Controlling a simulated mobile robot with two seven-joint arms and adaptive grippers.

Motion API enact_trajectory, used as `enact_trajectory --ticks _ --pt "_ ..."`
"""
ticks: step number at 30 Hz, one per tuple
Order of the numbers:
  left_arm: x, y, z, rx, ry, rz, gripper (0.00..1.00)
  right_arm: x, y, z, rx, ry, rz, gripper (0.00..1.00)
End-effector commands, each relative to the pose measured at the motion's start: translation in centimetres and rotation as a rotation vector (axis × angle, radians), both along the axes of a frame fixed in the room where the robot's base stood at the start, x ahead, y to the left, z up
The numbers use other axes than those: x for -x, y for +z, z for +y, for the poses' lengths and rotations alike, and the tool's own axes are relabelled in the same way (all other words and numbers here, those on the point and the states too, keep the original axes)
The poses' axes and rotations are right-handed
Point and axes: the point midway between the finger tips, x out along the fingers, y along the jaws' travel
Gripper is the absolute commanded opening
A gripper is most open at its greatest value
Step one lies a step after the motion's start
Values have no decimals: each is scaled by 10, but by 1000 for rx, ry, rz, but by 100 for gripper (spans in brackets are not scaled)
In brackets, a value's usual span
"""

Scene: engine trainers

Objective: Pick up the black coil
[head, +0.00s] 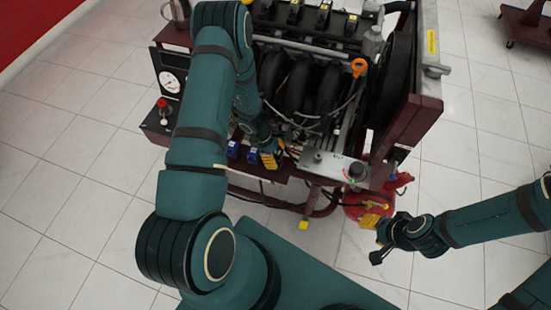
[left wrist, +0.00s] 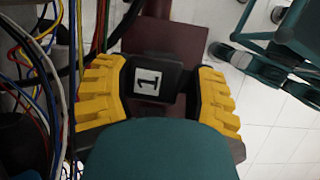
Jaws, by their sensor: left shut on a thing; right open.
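The black coil (left wrist: 148,82) with a white "1" label sits between the yellow-padded fingers of my left gripper (left wrist: 160,72) in the left wrist view. The gripper is shut on it, over a dark red shelf. In the head view my left gripper (head: 268,158) is at the front shelf of the engine trainer, beside the blue parts; the coil in it cannot be made out there. My right gripper (head: 374,238) is open and empty, low at the right, in front of the trainer.
The engine trainer (head: 325,165) fills the top middle. Two blue coils (head: 233,149) are left of my left gripper. Loose coloured wires (left wrist: 45,60) run close on the left in the wrist view. A red rounded object (head: 365,204) is near my right gripper. Tiled floor (head: 75,150) is clear at left.

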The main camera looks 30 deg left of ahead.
Motion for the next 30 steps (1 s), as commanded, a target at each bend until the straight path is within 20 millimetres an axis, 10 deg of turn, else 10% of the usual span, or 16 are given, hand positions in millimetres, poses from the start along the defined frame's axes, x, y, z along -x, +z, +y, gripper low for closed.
enact_trajectory --ticks 30 --pt "119 12 -29 7 2 6 16 -5 -24 -1 2 -2 -12 47"
